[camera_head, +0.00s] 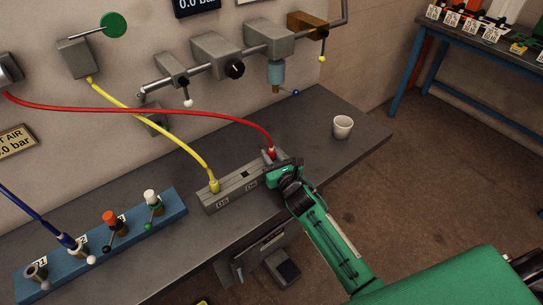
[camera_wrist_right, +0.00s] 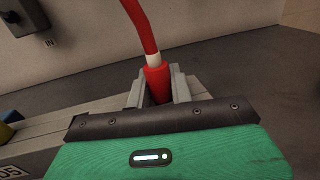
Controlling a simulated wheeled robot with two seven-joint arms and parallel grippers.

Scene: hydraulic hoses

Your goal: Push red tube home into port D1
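The red tube (camera_head: 150,109) runs from a grey wall fitting at the left, sagging across the wall to the grey port block (camera_head: 225,197) on the bench. Its red end (camera_head: 271,151) stands at the block's right end; a white collar and red plug (camera_wrist_right: 157,82) show in the wrist view. My right gripper (camera_head: 272,158) is at that end, its two grey fingers close against both sides of the plug. The plug's lower part and the port under it are hidden by the gripper. Block labels look like D5 and D6; I cannot read a D1 there. My left gripper is out of view.
A yellow tube (camera_head: 150,128) ends in the same block, left of the gripper. A blue manifold (camera_head: 120,240) with several valves and a dark blue tube (camera_head: 35,213) stands at the left.

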